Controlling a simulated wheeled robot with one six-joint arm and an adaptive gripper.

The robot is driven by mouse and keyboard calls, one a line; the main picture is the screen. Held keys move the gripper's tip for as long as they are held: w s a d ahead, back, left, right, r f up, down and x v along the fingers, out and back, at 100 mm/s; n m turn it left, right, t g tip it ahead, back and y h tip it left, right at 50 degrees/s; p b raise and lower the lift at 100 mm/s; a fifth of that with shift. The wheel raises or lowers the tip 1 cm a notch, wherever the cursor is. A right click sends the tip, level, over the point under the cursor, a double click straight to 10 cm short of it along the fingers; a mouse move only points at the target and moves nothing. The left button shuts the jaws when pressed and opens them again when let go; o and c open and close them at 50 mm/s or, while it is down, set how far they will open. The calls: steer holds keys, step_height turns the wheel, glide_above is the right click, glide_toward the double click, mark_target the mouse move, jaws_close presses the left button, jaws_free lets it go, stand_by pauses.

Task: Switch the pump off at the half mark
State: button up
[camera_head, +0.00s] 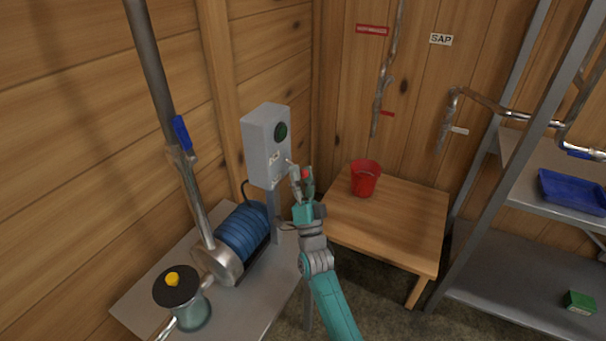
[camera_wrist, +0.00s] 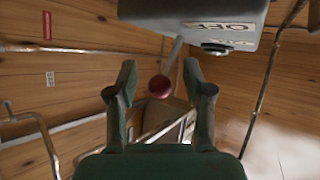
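A grey switch box (camera_head: 261,150) stands on a post in the head view, with a dark green round part (camera_head: 281,131) on its face. A lever with a red ball knob (camera_head: 306,174) sticks out of the box. The knob also shows in the wrist view (camera_wrist: 160,87), with an OFF label (camera_wrist: 222,26) on the box above it. My gripper (camera_head: 302,181) is at the lever, its fingers apart on either side of the knob, with gaps visible in the wrist view. The blue ribbed pump motor (camera_head: 243,232) sits on the bench below the box. I cannot make out a half mark.
A red bucket (camera_head: 365,178) stands on a wooden table (camera_head: 410,225) right of my arm. A metal shelf (camera_head: 500,285) holds a blue tray (camera_head: 573,191) and a green box (camera_head: 580,302). Pipes and a SAP sign (camera_head: 441,39) are on the back wall.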

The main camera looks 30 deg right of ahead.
steer(key=shift+d+r+h, duration=0.1)
steer(key=shift+h, duration=0.2)
steer(key=shift+s, duration=0.15)
steer(key=shift+s+f, duration=0.2)
steer(key=shift+f, duration=0.05)
steer(key=v, duration=1.1)
steer(key=shift+s+f, duration=0.1)
steer(key=shift+f, duration=0.05)
